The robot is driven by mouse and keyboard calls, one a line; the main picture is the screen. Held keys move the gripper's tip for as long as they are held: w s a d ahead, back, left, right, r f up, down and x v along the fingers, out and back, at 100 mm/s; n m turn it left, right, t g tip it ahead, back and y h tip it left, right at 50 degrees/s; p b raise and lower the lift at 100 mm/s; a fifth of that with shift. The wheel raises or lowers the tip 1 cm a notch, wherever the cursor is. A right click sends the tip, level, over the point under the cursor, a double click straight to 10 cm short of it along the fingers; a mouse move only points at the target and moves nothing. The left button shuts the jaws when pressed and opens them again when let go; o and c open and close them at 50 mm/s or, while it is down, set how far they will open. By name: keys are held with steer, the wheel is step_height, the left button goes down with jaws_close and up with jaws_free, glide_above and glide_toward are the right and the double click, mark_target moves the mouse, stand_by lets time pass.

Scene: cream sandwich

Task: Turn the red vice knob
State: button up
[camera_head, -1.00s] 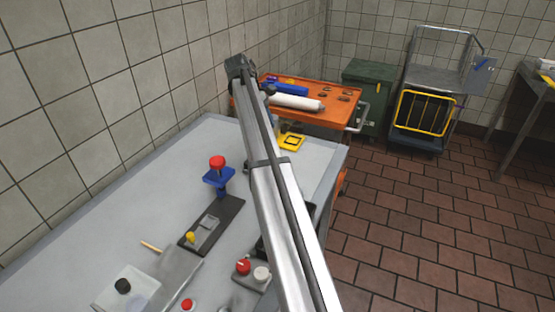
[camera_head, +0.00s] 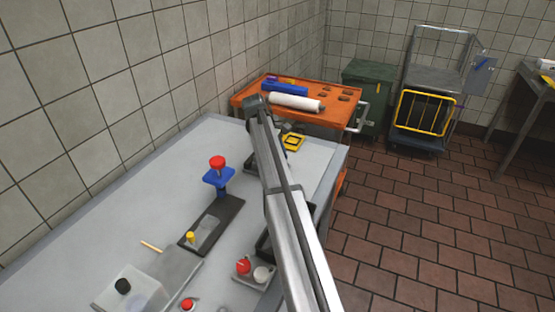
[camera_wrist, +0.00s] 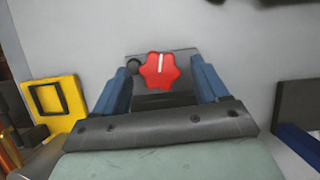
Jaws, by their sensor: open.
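The red knob (camera_wrist: 160,70), lobed with a white stripe, shows at the top middle of the wrist view. It sits on a grey block (camera_wrist: 180,62) with a small black ball (camera_wrist: 133,66) at its left. My gripper (camera_wrist: 161,82) is open, with one blue finger at each side of the knob and a visible gap to each. I cannot tell how high the fingertips are above it. In the head view my arm hides this knob and most of my gripper; I cannot pick out the vice there.
A yellow frame (camera_wrist: 56,99) lies left of my gripper, also seen in the head view (camera_head: 293,142). A blue stand with a red top (camera_head: 217,164), a red-and-white knob pair (camera_head: 243,265) and a black-knobbed box (camera_head: 123,286) stand on the grey table (camera_head: 110,215). An orange cart (camera_head: 340,113) is behind.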

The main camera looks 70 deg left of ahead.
steer(key=shift+c, duration=0.2)
steer(key=c, duration=1)
steer(key=shift+a+m+g+h, duration=0.15)
steer(key=shift+m+g+h, duration=0.3)
steer(key=shift+m, duration=1.15)
steer(key=o, duration=1)
steer(key=shift+o, duration=0.2)
steer(key=shift+r, duration=0.15)
